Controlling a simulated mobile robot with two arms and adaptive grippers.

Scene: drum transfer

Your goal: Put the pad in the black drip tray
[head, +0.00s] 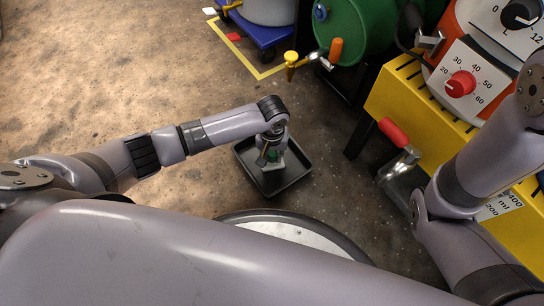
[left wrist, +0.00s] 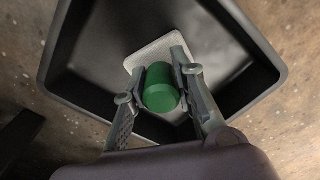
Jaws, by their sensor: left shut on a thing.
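The pad is a light grey square plate (left wrist: 150,52) with a green cylindrical grip on top (left wrist: 163,90). My left gripper (head: 271,152) points down over the black drip tray (head: 298,181) on the floor. In the left wrist view its two fingers (left wrist: 161,92) are shut on the green grip, one on each side. The pad lies within the outline of the tray (left wrist: 75,85). I cannot tell whether it touches the tray's floor. The fingers and grip hide part of the pad. My right arm shows at the right, but its gripper is not in view.
A green drum (head: 362,25) with a tap stands behind. A round white-topped thing (head: 290,235) is in front. Open floor (head: 110,80) lies left.

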